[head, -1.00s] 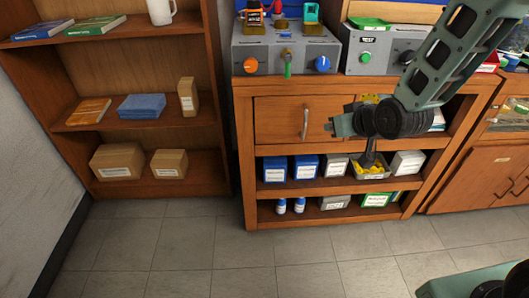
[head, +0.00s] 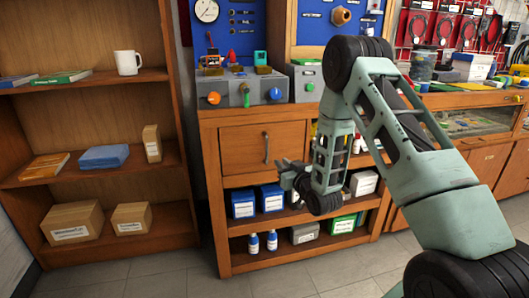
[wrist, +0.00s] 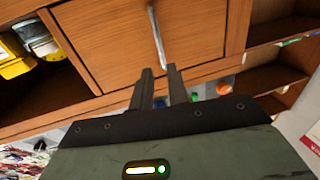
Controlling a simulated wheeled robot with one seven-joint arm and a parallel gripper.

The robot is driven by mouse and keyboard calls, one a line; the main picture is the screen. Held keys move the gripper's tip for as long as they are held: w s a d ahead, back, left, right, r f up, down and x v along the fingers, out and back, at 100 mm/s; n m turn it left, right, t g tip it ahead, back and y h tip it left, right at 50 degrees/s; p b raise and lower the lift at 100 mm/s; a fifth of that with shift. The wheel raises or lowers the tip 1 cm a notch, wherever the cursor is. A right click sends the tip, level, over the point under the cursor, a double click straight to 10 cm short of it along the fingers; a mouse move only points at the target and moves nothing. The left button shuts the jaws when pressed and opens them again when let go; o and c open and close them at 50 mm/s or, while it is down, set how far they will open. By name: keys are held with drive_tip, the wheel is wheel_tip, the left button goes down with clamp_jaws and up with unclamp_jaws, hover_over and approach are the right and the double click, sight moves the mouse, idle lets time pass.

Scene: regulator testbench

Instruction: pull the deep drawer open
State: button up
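The deep drawer (head: 240,152) is a wooden front in the bench's upper left bay. It looks shut. My gripper (head: 281,163) is just right of and below the handle in the head view, pointing left. In the wrist view the drawer front (wrist: 110,40) fills the top, and the handle (wrist: 157,38) runs down toward the fingertips. My gripper (wrist: 159,68) is open, with a narrow gap between its fingers. The handle's end lines up with this gap; contact cannot be told.
A grey testbench unit (head: 235,88) sits on top. A bookcase (head: 90,170) stands at the left. The floor (head: 165,275) in front of it is clear.

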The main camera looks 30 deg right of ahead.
sight(267, 161)
drive_tip(key=w, duration=0.8)
drive_tip(key=w+d+b, duration=0.1)
drive_tip(key=w, duration=0.3)
drive_tip(key=shift+w, duration=0.15)
clamp_jaws()
